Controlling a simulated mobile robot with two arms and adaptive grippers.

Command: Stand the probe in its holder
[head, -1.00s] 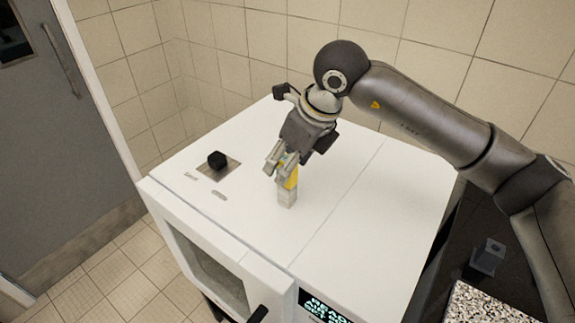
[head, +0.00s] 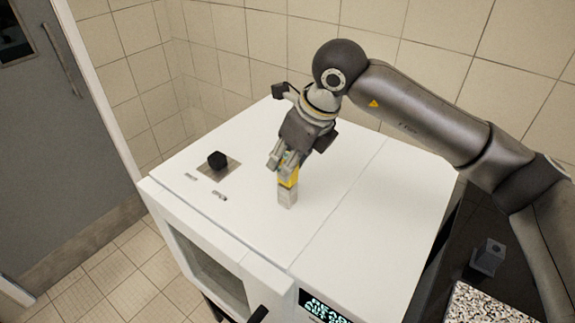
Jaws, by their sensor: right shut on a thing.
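My right gripper (head: 286,165) points down over the white cabinet top and is shut on a yellow piece (head: 289,180), which looks like the upper part of the probe. Directly below the yellow piece is a pale grey block (head: 287,198) on the white top. I cannot tell whether the block is part of the probe or a separate holder. The fingers hide the upper end of the yellow piece. A small grey block-shaped stand (head: 488,257) on the dark surface at lower right may be the holder. My left gripper is not in view.
The white cabinet (head: 345,215) has a black knob (head: 217,160) on a square plate to the left of the gripper. A lit display (head: 326,306) is on its front. A speckled slab (head: 485,305) lies at lower right. The cabinet top is otherwise mostly clear.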

